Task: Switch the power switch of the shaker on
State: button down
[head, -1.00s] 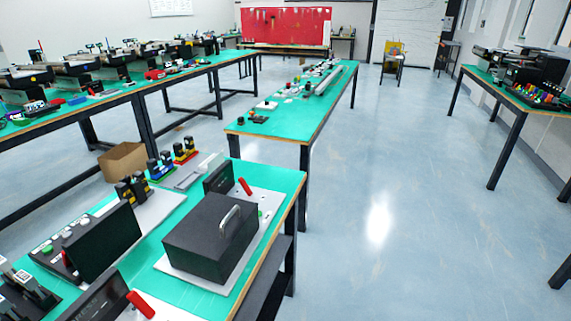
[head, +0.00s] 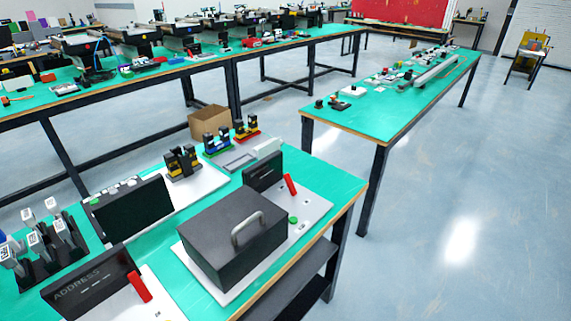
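A black box with a grey handle (head: 232,235) sits on a white base plate (head: 315,210) on the near green table. A red lever (head: 290,184) and a green button (head: 293,219) stand at the plate's far right end, beside a black upright panel (head: 262,171). A second red lever (head: 140,287) stands by a black panel marked ADDRESS (head: 93,284) at the lower left. I cannot tell which of these is the shaker, and no power switch can be made out for certain. My gripper is not in view.
The near green table (head: 345,186) also bears a black screen (head: 131,211), a rack of grey-headed tools (head: 45,245) and small coloured stands (head: 217,141). A cardboard box (head: 210,121) is on the floor behind it. Another green table (head: 365,118) stands beyond. Floor at right is clear.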

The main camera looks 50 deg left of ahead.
aim_at(289, 182)
jog(key=u, duration=0.4)
jog(key=i, duration=0.6)
jog(key=u, duration=0.9)
jog(key=i, duration=0.3)
jog(key=u, duration=0.35)
